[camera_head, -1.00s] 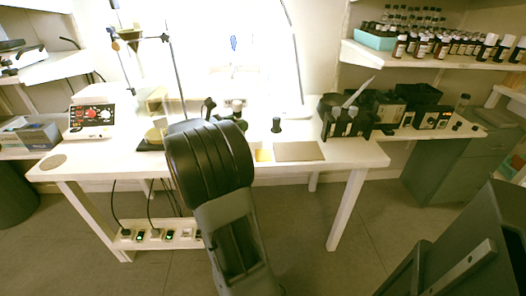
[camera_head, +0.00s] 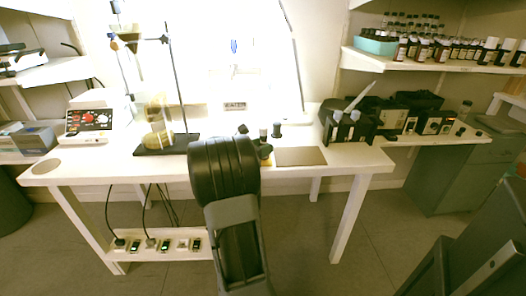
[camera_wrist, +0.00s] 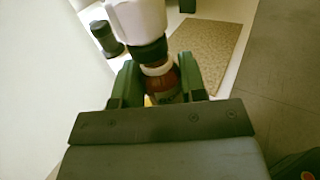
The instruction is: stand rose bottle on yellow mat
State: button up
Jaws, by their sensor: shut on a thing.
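The rose bottle has a dark red body (camera_wrist: 162,86), a pale ring and black collar, and a large pinkish-white top. In the wrist view it sits between the green fingers of my gripper (camera_wrist: 160,88), which is shut on it. In the head view my arm hides most of the gripper (camera_head: 263,150), and only a small part of the bottle (camera_head: 263,131) shows beyond it. A sliver of the yellow mat (camera_head: 266,162) shows beside my arm, under the gripper. Whether the bottle touches the mat cannot be told.
A brown mat (camera_head: 300,157) lies just right of the yellow mat. A black cylinder (camera_head: 277,130) stands behind, close to the bottle. A stand with glassware (camera_head: 160,145) is to the left. Black equipment (camera_head: 345,125) stands to the right. The front left of the white table (camera_head: 110,165) is clear.

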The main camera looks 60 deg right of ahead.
jog(key=shift+f, duration=0.35)
jog(key=shift+f, duration=0.15)
jog(key=o, duration=0.9)
jog(key=shift+o, duration=0.2)
